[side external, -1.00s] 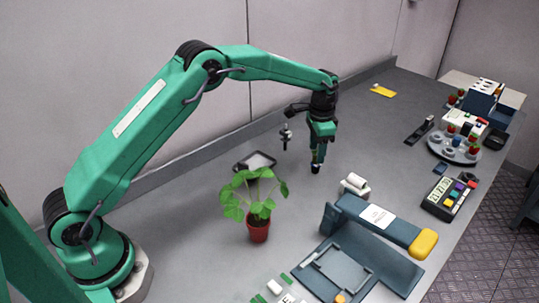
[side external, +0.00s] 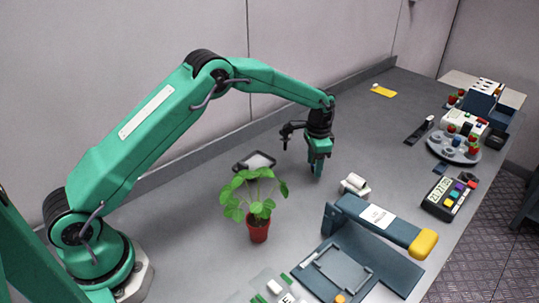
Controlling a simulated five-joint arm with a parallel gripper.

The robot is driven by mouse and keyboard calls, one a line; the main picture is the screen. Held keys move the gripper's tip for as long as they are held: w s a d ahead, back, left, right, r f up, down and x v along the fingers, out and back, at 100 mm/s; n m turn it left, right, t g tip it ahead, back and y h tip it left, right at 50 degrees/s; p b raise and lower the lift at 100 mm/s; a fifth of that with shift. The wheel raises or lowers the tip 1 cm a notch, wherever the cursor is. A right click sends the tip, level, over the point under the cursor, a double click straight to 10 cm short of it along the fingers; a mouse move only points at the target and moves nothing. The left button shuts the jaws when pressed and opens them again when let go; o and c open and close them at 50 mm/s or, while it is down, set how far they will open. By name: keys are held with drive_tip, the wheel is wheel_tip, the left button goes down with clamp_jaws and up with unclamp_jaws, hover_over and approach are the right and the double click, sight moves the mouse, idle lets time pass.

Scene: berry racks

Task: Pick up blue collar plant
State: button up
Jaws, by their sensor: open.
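A leafy green plant in a red pot (side external: 258,230) stands upright on the grey bench, left of the middle. I cannot make out a blue collar on it. Small potted plants with red tops (side external: 473,141) sit on a round grey rack (side external: 440,151) at the right, too small to tell their collars. My gripper (side external: 302,157) hangs over the bench behind and to the right of the leafy plant. It is open and empty, apart from all plants.
A dark press-like device with a yellow-ended arm (side external: 385,223) stands front right. A white roll (side external: 354,184) lies between it and my gripper. A dark tray (side external: 255,161) lies behind the leafy plant. A keypad box (side external: 441,201) stands at the right. The back bench is mostly clear.

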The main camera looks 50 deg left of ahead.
drive_tip(key=shift+c, duration=0.4)
drive_tip(key=c, duration=0.9)
drive_tip(key=shift+o, duration=0.2)
drive_tip(key=shift+r, duration=0.15)
drive_tip(key=shift+r, duration=0.55)
drive_tip(key=r, duration=0.3)
drive_tip(key=shift+s+d+r, duration=0.1)
drive_tip(key=shift+s+d, duration=0.05)
drive_tip(key=shift+d, duration=0.1)
drive_tip(key=s+d+r, duration=0.6)
drive_tip(key=d, duration=0.3)
drive_tip(key=shift+s+r, duration=0.25)
drive_tip(key=shift+s, duration=0.05)
